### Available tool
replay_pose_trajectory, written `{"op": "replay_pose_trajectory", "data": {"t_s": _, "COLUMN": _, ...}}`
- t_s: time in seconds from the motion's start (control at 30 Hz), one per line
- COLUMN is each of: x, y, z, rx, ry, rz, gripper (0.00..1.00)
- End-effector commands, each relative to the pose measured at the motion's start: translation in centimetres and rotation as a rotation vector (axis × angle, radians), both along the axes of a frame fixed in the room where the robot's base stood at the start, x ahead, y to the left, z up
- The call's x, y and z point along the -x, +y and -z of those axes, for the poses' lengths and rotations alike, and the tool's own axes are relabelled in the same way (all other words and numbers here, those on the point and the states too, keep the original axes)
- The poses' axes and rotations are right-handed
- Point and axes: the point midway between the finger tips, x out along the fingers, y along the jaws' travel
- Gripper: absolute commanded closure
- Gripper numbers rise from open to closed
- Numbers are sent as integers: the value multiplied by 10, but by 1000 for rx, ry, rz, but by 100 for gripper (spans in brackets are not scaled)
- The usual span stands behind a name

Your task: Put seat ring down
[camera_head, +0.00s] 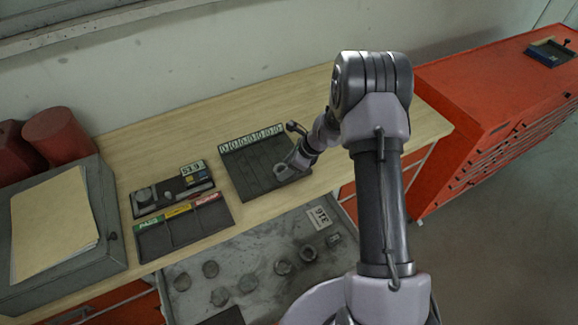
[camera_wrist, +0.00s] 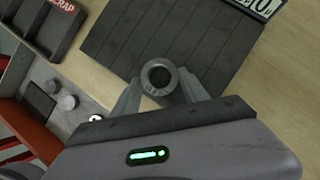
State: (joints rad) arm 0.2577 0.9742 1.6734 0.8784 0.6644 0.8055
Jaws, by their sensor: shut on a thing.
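My gripper (camera_wrist: 159,88) is shut on a small dark grey seat ring (camera_wrist: 158,70), seen in the wrist view with its round hole facing the camera. In the head view my gripper (camera_head: 290,167) is over the right front part of a dark slotted tray (camera_head: 240,172) with number labels along its back. The tray's dividers (camera_wrist: 125,38) show beneath the ring in the wrist view. I cannot tell whether the ring touches the tray or is held just above it.
A sorting tray (camera_head: 185,228) with green, yellow and red labels stands front left. Behind it is a gauge with a display (camera_head: 192,170). Several rings (camera_head: 248,283) lie in an open drawer (camera_head: 265,255). A grey box (camera_head: 65,235) fills the bench's left end. Bare bench lies behind the slotted tray.

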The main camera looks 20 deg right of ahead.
Motion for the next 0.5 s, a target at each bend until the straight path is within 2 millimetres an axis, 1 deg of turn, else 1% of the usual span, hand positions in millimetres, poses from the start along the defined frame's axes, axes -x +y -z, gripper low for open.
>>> {"op": "replay_pose_trajectory", "data": {"t_s": 0.1, "x": 0, "y": 0, "z": -3, "rx": 0, "ry": -1, "rz": 0, "gripper": 98}}
{"op": "replay_pose_trajectory", "data": {"t_s": 0.23, "x": 0, "y": 0, "z": 0, "rx": 0, "ry": -1, "rz": 0, "gripper": 98}}
{"op": "replay_pose_trajectory", "data": {"t_s": 0.27, "x": 0, "y": 0, "z": 0, "rx": 0, "ry": 0, "rz": 0, "gripper": 44}}
{"op": "replay_pose_trajectory", "data": {"t_s": 0.3, "x": 0, "y": 0, "z": -1, "rx": 0, "ry": 0, "rz": 0, "gripper": 37}}
{"op": "replay_pose_trajectory", "data": {"t_s": 0.37, "x": 0, "y": 0, "z": -1, "rx": 0, "ry": 0, "rz": 0, "gripper": 27}}
{"op": "replay_pose_trajectory", "data": {"t_s": 0.5, "x": 0, "y": 0, "z": -1, "rx": 0, "ry": 0, "rz": 0, "gripper": 27}}
